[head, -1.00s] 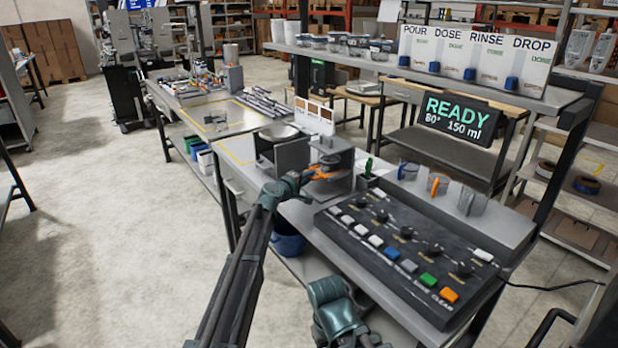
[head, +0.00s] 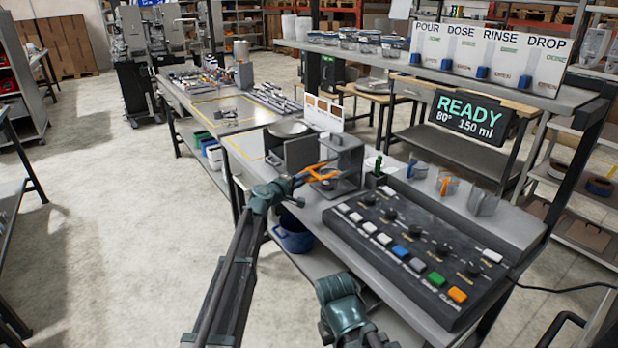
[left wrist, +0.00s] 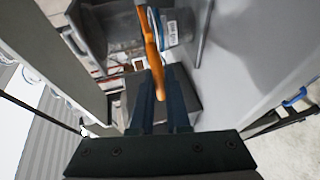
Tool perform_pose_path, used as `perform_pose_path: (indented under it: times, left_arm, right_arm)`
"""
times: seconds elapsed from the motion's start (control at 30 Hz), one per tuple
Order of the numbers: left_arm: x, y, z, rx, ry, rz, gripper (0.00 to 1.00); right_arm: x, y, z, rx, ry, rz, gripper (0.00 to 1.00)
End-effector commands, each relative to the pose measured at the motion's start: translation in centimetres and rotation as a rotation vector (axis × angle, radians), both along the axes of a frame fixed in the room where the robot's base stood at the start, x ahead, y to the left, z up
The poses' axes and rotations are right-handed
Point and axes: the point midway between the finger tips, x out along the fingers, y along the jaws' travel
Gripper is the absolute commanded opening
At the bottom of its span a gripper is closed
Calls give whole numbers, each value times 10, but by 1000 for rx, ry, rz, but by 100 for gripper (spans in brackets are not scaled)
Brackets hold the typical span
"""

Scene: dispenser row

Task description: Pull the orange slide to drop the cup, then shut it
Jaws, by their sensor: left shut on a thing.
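The orange slide (head: 322,173) sticks out of the left side of the grey dispenser (head: 347,158), and it also shows as a long orange bar in the left wrist view (left wrist: 150,42). My left gripper (head: 298,181) is shut on the slide's outer end; its dark fingers (left wrist: 158,88) lie along it in the left wrist view. A clear cup with a printed label (left wrist: 176,26) is right beside the orange bar in the left wrist view. I cannot tell whether it rests on the slide or stands below it.
A black button panel (head: 410,245) fills the front of the bench. Several cups, including one with an orange handle (head: 447,187), stand on a ledge behind it. A screen (head: 470,115) reads READY. A blue bucket (head: 292,236) sits under the bench.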

Motion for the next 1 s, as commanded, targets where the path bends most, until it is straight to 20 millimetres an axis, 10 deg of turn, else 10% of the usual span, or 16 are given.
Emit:
perform_pose_path:
  times: [0.07,0.27,0.67,1.0]
  left_arm:
    - [0,0,0,1,0,0,0]
    - [0,0,0,1,-1,0,45]
    - [-7,3,2,1,-1,0,45]
    - [-67,38,15,-1,0,1,45]
  right_arm:
    - [0,0,0,0,0,0,0]
    - [0,0,0,0,0,0,0]
    - [0,0,2,0,0,0,0]
    - [0,0,15,0,0,0,0]
